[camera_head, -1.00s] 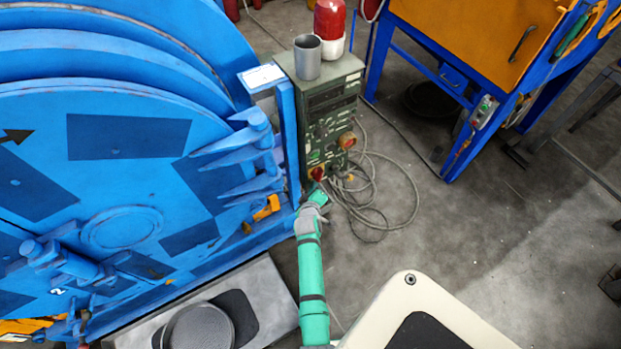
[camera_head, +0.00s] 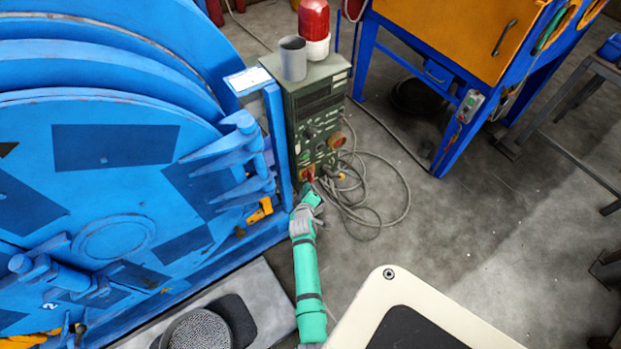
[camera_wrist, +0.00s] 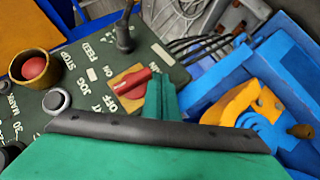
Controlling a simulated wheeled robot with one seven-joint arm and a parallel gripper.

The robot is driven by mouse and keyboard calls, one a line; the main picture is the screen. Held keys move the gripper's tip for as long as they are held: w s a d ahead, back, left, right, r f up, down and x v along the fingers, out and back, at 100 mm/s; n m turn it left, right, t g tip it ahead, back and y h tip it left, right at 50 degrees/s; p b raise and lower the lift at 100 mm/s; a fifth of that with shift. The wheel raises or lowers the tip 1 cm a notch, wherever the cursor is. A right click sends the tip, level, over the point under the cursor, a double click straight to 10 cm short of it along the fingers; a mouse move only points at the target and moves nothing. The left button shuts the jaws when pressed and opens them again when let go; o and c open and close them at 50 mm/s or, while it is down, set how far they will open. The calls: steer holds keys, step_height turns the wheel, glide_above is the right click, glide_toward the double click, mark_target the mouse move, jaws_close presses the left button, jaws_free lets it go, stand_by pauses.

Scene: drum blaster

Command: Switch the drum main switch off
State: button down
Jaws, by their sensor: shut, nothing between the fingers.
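The drum main switch is a red rotary handle (camera_wrist: 132,84) on an orange-yellow plate in the wrist view, with ON and OFF printed on the green panel beside it. In the head view the red switch (camera_head: 307,174) is low on the front of the green control box (camera_head: 318,108). My gripper (camera_wrist: 161,97) is shut and empty, its teal fingertips right beside the right end of the red handle. I cannot tell whether they touch it. The gripper (camera_head: 309,198) also shows in the head view, just below the switch. Which label the handle points to is unclear.
A red button in a yellow ring (camera_wrist: 34,68) and a black knob (camera_wrist: 56,100) are on the same panel. The blue drum machine (camera_head: 115,170) stands close on the left, with an orange latch (camera_head: 260,210). Grey cables (camera_head: 365,195) lie on the floor at right.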

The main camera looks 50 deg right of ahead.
steer(key=s+a, duration=0.3)
steer(key=a, duration=0.9)
steer(key=shift+a+r, duration=0.3)
steer(key=shift+a, duration=0.05)
